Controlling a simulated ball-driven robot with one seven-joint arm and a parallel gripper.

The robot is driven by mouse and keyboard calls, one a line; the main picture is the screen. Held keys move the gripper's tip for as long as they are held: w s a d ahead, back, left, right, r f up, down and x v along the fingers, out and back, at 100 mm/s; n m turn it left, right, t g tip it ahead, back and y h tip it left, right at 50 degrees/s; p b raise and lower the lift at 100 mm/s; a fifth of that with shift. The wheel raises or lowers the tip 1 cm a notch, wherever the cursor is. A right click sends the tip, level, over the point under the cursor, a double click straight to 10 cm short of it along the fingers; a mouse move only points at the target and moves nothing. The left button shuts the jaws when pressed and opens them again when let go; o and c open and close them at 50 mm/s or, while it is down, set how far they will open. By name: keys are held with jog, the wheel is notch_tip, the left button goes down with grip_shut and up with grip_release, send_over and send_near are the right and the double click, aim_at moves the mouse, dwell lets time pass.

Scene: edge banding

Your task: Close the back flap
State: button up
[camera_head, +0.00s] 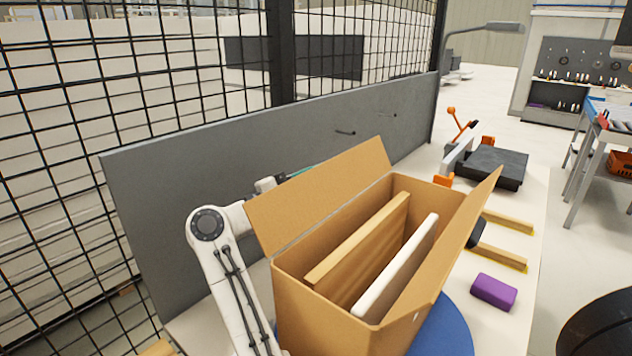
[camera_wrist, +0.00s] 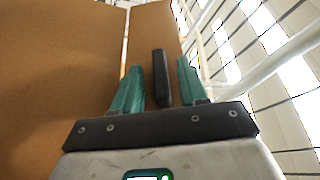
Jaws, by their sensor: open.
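An open cardboard box (camera_head: 335,310) stands on the table. Its back flap (camera_head: 325,197) is raised and leans outward on the side toward the grey panel. The opposite flap (camera_head: 450,245) is also raised. My gripper is behind the back flap in the head view, mostly hidden, with only a bit of teal showing above the flap's edge. In the wrist view my gripper (camera_wrist: 160,66) is open, its two teal fingers apart. Cardboard of the box (camera_wrist: 55,80) fills the left, with a crease running down it. I cannot tell whether the fingers touch it.
A wooden board (camera_head: 360,250) and a white board (camera_head: 398,270) stand inside the box. The grey panel (camera_head: 190,190) and a wire fence are close behind my arm. A purple block (camera_head: 494,291) lies at right. A dark bar shows between the fingers in the wrist view.

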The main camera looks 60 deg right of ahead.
grip_shut()
dwell(0.3)
dwell(0.3)
